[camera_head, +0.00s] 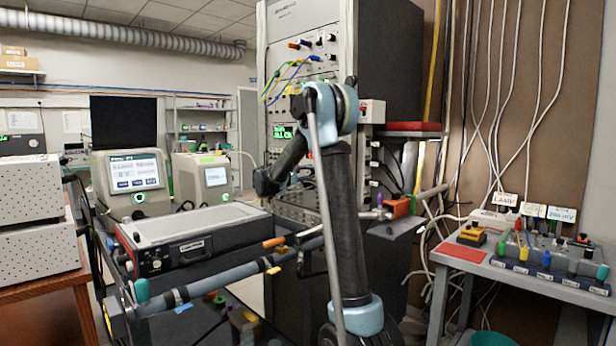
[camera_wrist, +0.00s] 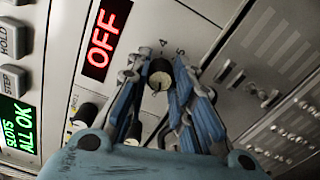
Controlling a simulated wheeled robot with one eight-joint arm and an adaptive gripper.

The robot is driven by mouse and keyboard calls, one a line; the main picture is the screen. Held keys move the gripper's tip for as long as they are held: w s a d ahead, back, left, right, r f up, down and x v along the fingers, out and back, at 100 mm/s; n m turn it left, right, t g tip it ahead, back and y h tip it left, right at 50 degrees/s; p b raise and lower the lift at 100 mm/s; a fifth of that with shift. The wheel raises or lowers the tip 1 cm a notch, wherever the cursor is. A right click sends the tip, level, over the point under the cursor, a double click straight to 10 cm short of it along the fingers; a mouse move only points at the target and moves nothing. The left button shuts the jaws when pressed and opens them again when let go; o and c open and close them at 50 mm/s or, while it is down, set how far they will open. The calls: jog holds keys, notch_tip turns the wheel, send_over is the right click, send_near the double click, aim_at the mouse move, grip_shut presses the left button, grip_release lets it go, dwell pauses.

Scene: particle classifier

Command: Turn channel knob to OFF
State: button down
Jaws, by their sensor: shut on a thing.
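The channel knob (camera_wrist: 160,76), dark with a pale cap, sits on the grey rack panel in the wrist view, with numbers such as 4 and 5 printed around it. My gripper (camera_wrist: 161,64) has its blue fingers closed on either side of it. A red display (camera_wrist: 103,38) beside the knob reads OFF. In the head view, my arm reaches to the rack (camera_head: 300,20), and the fingertips and knob cannot be made out.
A green display (camera_wrist: 18,125) reads ALL OK, near the HOLD and STEP buttons (camera_wrist: 14,82). Coloured cables (camera_head: 290,75) hang from the rack's upper panel. A cart with a case (camera_head: 190,250) stands at the left, a side table (camera_head: 520,268) at the right.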

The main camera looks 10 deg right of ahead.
jog(key=shift+w+a, duration=0.1)
jog(key=shift+a, duration=0.05)
jog(key=c, duration=1.4)
grip_release()
jog(key=shift+w+f, duration=0.1)
jog(key=shift+f, duration=0.05)
jog(key=shift+o, duration=0.2)
jog(key=v, duration=1.2)
